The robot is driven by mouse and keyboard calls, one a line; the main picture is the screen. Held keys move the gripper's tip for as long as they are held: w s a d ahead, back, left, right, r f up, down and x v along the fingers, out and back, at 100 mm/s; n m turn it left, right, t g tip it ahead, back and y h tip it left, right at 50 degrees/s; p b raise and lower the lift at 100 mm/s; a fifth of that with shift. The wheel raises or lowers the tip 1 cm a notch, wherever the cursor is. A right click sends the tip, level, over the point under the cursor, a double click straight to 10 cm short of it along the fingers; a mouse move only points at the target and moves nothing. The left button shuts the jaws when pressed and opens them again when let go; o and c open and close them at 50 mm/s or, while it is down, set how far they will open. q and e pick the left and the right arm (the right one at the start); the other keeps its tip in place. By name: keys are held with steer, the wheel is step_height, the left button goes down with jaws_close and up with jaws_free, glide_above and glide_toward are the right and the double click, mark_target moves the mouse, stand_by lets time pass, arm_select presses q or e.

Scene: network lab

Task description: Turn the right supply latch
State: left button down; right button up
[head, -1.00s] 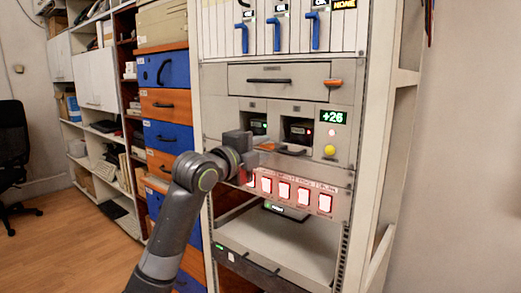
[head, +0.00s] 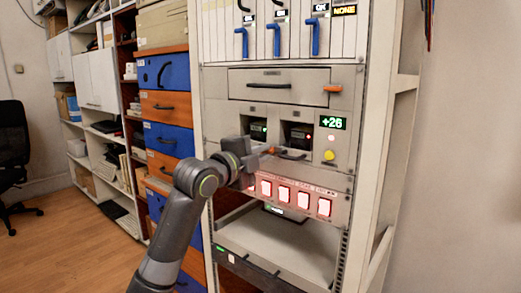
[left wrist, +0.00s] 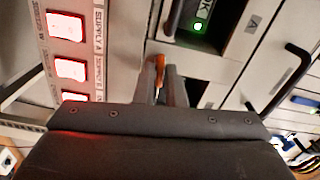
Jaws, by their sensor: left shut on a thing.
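Two supply units sit side by side in the rack: the left supply (head: 258,129) with a green light, the right supply (head: 298,135) with a red light. A black handle (head: 291,156) crosses the right supply's lower edge. My left gripper (head: 266,153) reaches in from the left, just left of that handle. It is shut on a small orange latch (head: 270,150), which shows between the fingers (left wrist: 162,85) in the left wrist view as an orange strip (left wrist: 158,70). The gripper body hides much of the right supply in the wrist view. My right gripper is out of view.
Red-lit switches (head: 284,195) line the panel just below. A yellow button (head: 329,155) and a "+26" display (head: 332,123) are to the right. A drawer (head: 280,86) is above, with blue levers (head: 276,40) higher. An open shelf (head: 278,238) lies below.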

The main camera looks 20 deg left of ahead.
arm_select(q)
steer(key=shift+n+p, duration=8.2)
steer(key=shift+p, duration=0.15)
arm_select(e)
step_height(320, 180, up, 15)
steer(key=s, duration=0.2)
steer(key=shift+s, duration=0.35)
arm_select(q)
steer(key=c, duration=1.5)
jaws_free()
steer(key=shift+s, duration=0.1)
